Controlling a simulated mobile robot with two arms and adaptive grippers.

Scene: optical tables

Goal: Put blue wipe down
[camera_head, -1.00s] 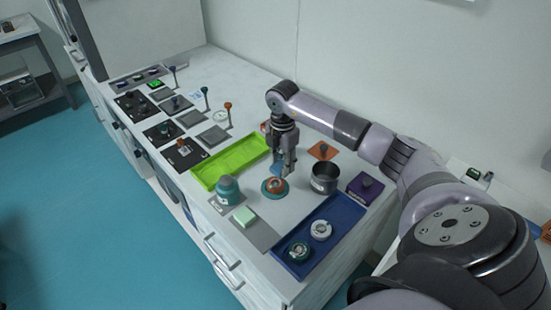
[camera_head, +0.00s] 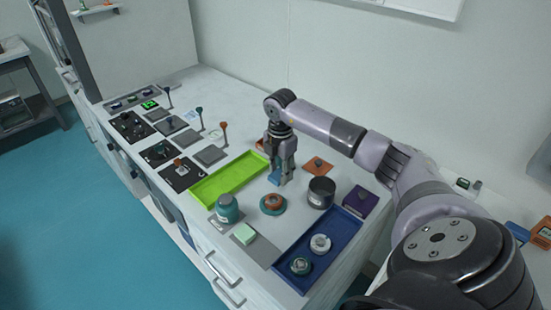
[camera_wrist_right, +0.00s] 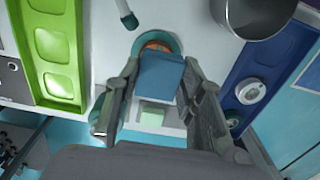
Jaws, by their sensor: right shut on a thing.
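The blue wipe (camera_head: 274,179) is a small flat blue piece at the fingertips of my right gripper (camera_head: 283,182). In the right wrist view the blue wipe (camera_wrist_right: 160,75) lies between the two fingers of my right gripper (camera_wrist_right: 158,90), which is shut on it. The wipe is close above the white bench top, between the green tray and the dark pot; I cannot tell whether it touches the bench. My left gripper is not in view.
A teal disc with an orange ring (camera_head: 273,204) stands just in front. Nearby are the green tray (camera_head: 229,179), a teal jar (camera_head: 227,208), a pale green block (camera_head: 243,234), the dark pot (camera_head: 320,193), an orange plate (camera_head: 318,165) and a blue tray (camera_head: 319,247).

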